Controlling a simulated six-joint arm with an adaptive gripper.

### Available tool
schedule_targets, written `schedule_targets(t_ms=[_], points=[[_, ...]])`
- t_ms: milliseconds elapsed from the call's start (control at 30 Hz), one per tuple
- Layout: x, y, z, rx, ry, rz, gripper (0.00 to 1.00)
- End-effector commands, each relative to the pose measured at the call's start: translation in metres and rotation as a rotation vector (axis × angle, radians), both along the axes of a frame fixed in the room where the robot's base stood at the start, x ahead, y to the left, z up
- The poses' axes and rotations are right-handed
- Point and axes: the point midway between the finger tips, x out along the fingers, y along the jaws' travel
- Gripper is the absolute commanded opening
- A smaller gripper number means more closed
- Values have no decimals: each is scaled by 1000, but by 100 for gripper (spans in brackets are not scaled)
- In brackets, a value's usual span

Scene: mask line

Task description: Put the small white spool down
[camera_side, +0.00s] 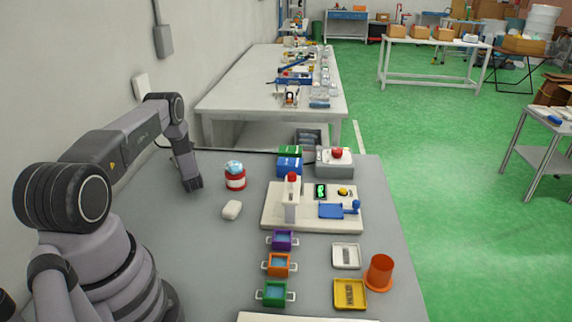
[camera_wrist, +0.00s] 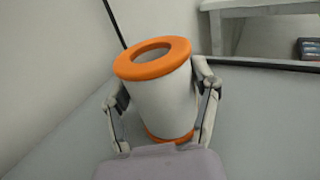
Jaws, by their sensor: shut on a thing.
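The small white spool (camera_wrist: 165,98) has orange rims at its top and bottom and a round hole in its top. In the wrist view it is between the two fingers of my gripper (camera_wrist: 162,105), which is shut on it. The spool looks roughly upright, slightly tilted in the picture. In the side view my gripper (camera_side: 192,184) points down over the back left of the grey table (camera_side: 160,225). There the spool is hidden by my gripper, and I cannot tell whether it touches the table.
A red and white jar with a blue top (camera_side: 235,176) stands right of my gripper. A white rounded block (camera_side: 232,210) lies nearer. A white device board (camera_side: 275,215), small coloured trays (camera_side: 278,264) and an orange cup (camera_side: 380,272) are farther right. The wall is close on the left.

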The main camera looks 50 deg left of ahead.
Motion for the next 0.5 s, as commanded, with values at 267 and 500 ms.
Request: schedule_targets(t_ms=[267,500], points=[[0,0,-2,0,0,0,77],[0,0,-1,0,0,0,87]])
